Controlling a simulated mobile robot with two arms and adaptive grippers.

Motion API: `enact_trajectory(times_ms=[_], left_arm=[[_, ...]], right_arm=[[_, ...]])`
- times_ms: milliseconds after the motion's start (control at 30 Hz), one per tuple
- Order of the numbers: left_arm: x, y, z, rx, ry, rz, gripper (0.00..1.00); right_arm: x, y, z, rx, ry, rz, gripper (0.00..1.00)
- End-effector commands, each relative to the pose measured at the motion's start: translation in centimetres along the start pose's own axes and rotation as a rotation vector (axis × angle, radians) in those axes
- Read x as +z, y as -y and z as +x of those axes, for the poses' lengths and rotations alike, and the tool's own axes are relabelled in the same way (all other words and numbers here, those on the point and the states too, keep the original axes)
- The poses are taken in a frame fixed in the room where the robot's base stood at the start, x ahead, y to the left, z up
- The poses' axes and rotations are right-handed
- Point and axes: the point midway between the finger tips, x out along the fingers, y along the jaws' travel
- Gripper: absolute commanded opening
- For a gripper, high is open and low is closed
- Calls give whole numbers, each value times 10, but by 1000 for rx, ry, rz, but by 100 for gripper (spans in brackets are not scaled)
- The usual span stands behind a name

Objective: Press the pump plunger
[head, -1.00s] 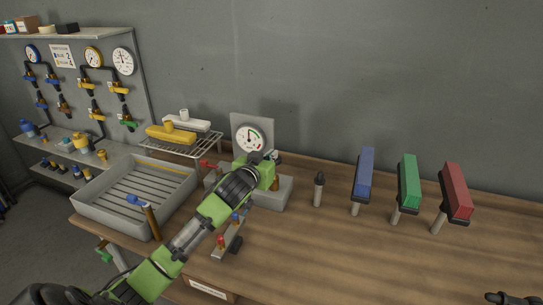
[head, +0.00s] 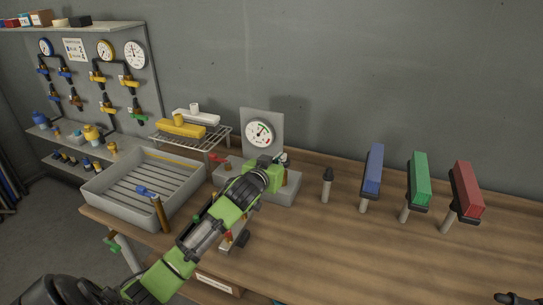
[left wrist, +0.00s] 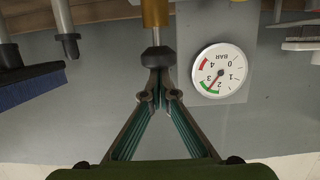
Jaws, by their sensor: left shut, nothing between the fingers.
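The pump stands on the grey base of a test stand (head: 280,193) on the wooden bench. Its brass plunger with a black knob (left wrist: 157,57) shows upside down in the left wrist view. My left gripper (left wrist: 157,82) is shut and empty, with its joined fingertips at the top of the knob; touching or just apart, I cannot tell. In the head view my left wrist and gripper (head: 265,174) cover most of the pump, and the fingertips are hidden. The round pressure gauge (head: 259,134) stands behind; its needle lies near the green band in the wrist view. A dark part of my right gripper (head: 511,299) shows at the bottom right edge.
A grey slatted tray (head: 140,205) sits left of the stand, with a wire rack (head: 220,133) behind it. Blue (head: 372,170), green (head: 419,180) and red (head: 467,190) brushes stand to the right.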

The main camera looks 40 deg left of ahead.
Motion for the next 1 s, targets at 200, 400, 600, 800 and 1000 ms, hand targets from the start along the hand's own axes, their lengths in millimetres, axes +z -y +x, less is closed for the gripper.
enact_trajectory(times_ms=[200, 400, 600, 800, 1000], left_arm=[[-26, 2, -6, 2, 0, 0, 0], [-26, 2, -42, 2, -5, 1, 0], [-27, 2, -75, 2, -6, 0, 0], [-29, 3, -95, 0, -6, 0, 0], [-29, 3, -100, 0, -6, 0, 0]], right_arm=[[-2, -1, -24, 0, 0, 0, 40], [1, -3, -13, 3, 3, -1, 40], [0, -3, -7, 3, 0, -1, 40], [-1, -3, -4, 3, -1, -1, 40], [-1, -3, -3, 3, 0, -1, 40]])
